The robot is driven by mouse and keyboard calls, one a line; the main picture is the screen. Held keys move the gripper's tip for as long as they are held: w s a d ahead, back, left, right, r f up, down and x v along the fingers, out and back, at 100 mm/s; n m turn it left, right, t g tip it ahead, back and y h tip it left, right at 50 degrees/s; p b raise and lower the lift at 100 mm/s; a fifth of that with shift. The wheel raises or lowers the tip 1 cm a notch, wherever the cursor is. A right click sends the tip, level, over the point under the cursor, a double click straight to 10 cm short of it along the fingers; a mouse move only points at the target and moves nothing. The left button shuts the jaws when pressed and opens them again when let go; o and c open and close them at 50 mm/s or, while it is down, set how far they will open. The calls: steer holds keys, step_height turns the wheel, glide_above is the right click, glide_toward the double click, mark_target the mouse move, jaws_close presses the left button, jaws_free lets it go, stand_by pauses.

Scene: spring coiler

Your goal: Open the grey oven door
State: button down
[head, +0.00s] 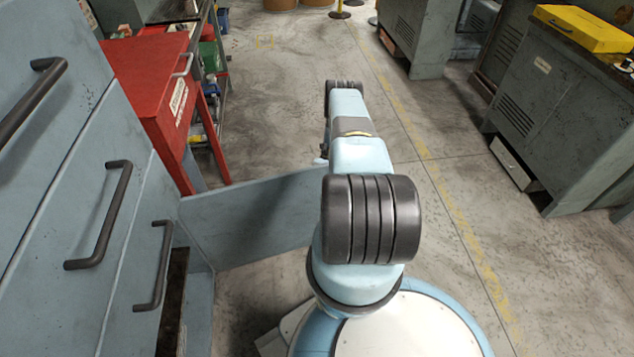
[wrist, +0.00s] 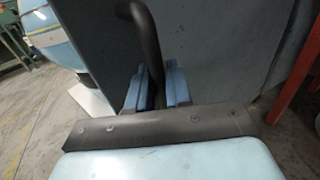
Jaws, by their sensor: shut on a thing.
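The grey oven door (head: 255,212) stands swung out from the blue-grey cabinet (head: 55,230), at a wide angle to its front. A dark opening (head: 172,305) shows beside its hinge side, at the cabinet's lower front. In the wrist view the door's flat face (wrist: 215,50) fills the middle. Its dark bar handle (wrist: 148,45) runs down between the two blue fingers of my gripper (wrist: 156,88), which is shut on it. In the head view my arm covers the door's outer end, and my gripper and the handle are hidden.
Other dark handles (head: 103,215) stick out from the cabinet front on the left. A red cabinet (head: 150,85) on legs stands beyond the door. Grey cabinets (head: 565,110) line the right, one with a yellow case (head: 585,28) on top. The floor (head: 440,200) between is clear.

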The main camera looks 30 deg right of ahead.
steer(key=shift+a, duration=0.2)
steer(key=c, duration=1.3)
jaws_free()
steer(key=shift+o, duration=0.4)
steer(key=shift+d, duration=0.15)
